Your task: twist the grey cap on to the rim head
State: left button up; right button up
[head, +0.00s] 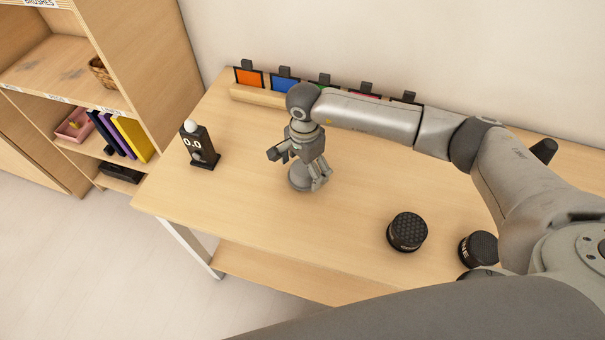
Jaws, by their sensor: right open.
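My right gripper (304,172) points down over the table, left of its middle, with its fingers open. A grey round piece (298,181) stands under and between the fingers. The gripper hides much of it, and I cannot tell whether it is the grey cap alone or sits on something. Two black round heads with honeycomb tops stand to the right, one at the front (407,230) and one further right (478,247). Their side labels are too small to read, so I cannot tell which is the rim head. My left gripper is not in view.
A small black stand (199,147) with a white ball on top and a "0.0" display is left of the gripper. A wooden rack (262,95) of coloured cards runs along the back. Shelves (150,60) stand at the left. The front-middle table (250,228) is clear.

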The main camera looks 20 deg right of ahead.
aim_at(304, 167)
jog(key=shift+c, duration=1.2)
jog(key=c, duration=1)
jog(key=shift+r+p, duration=0.45)
jog(key=shift+r, duration=0.35)
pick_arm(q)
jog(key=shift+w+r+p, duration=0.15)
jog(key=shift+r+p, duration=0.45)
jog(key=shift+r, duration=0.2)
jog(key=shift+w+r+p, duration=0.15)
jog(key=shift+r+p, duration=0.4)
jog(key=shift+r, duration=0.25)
pick_arm(e)
jog(key=shift+r, duration=2.25)
